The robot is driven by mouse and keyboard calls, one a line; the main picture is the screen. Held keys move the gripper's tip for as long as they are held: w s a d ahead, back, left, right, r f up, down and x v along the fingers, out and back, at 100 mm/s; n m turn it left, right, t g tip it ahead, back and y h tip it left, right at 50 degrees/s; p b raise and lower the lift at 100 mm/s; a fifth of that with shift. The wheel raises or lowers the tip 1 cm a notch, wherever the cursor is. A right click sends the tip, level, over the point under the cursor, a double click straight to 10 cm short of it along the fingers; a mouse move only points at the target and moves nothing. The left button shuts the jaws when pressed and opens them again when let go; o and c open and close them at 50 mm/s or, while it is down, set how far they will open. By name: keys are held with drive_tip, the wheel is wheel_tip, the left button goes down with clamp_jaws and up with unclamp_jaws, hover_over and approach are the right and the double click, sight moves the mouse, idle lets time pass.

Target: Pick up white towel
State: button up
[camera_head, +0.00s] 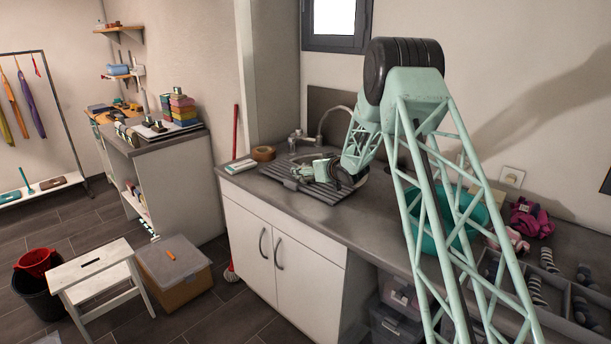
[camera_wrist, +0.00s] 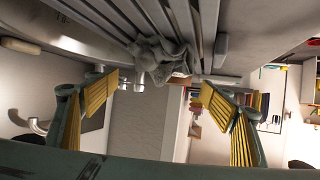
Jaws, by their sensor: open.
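A crumpled pale grey-white cloth, likely the white towel (camera_wrist: 163,58), lies on the ribbed draining board (camera_wrist: 113,17) in the wrist view, which looks upside down. It shows ahead of and between my two yellow-padded fingers. My gripper (camera_wrist: 159,84) is open, with nothing visibly held between the pads. In the head view my gripper (camera_head: 322,170) is low over the draining board (camera_head: 328,194) by the sink. There I cannot make out the towel clearly; my gripper may hide it.
A faucet (camera_head: 296,138) stands behind the draining board. A teal basin (camera_head: 447,232) is to the right, partly behind my arm. The counter front (camera_head: 345,228) is bare.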

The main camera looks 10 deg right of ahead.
sight(306, 163)
drive_tip(key=shift+b+x, duration=0.45)
drive_tip(key=shift+x, duration=1.95)
drive_tip(key=shift+d, duration=0.1)
drive_tip(key=shift+c, duration=0.4)
drive_tip(key=c, duration=1)
drive_tip(key=shift+r, duration=0.15)
drive_tip(key=shift+r+p, duration=0.6)
drive_tip(key=shift+r, duration=1.1)
drive_tip(key=s, duration=0.5)
drive_tip(key=s+r+p, duration=0.1)
drive_tip(key=s, duration=1)
drive_tip(key=shift+d+r, duration=0.25)
drive_tip(key=shift+d, duration=0.05)
